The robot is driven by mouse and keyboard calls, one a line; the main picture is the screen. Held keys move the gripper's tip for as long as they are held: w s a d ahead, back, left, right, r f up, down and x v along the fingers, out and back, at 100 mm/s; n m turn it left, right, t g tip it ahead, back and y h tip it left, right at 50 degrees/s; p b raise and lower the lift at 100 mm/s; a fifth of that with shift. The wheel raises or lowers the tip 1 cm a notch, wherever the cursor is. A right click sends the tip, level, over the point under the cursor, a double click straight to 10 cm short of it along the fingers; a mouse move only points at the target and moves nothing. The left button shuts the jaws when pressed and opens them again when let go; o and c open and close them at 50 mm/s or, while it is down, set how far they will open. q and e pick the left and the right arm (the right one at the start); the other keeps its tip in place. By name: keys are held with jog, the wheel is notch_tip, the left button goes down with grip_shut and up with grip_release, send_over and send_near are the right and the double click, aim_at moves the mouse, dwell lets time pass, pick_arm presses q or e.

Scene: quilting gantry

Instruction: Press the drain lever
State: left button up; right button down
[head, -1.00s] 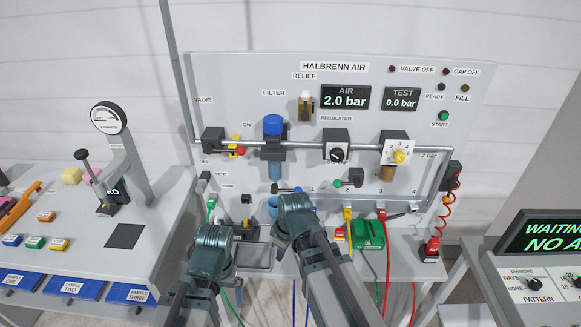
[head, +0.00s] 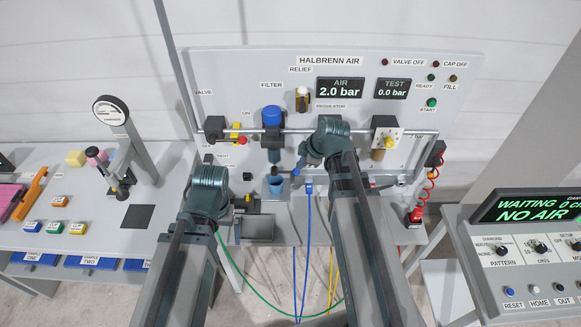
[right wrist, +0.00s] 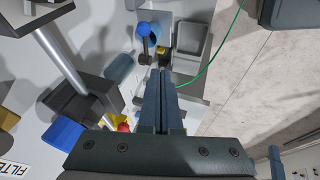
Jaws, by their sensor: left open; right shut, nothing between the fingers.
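The filter (head: 272,120) has a blue cap and hangs on the pipe of the air panel; its bowl also shows in the right wrist view (right wrist: 121,68). A blue cup (head: 277,186) stands beneath. My right gripper (head: 300,167) is shut and empty, just right of the filter bowl; in the right wrist view its tips (right wrist: 162,72) are apart from the knob. My left gripper (head: 236,228) is open over the bench's left end, largely hidden by its wrist.
A grey tray (head: 258,228) lies on the bench near my left arm. The regulator is hidden behind my right wrist. A blue hose (head: 308,215) and a green hose (head: 240,279) hang in front. A gauge stand (head: 120,140) is at left, a control console (head: 525,245) at right.

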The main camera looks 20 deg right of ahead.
jog(key=shift+f, duration=0.15)
jog(key=b, duration=1)
send_near(287, 172)
notch_tip(287, 172, down, 5)
jog(key=s+a, duration=0.1)
jog(key=a, duration=0.1)
jog(key=w, duration=0.2)
jog(key=f+b, duration=0.1)
jog(key=shift+w+d, duration=0.3)
jog(key=shift+w, duration=0.1)
jog(key=shift+f, duration=0.2)
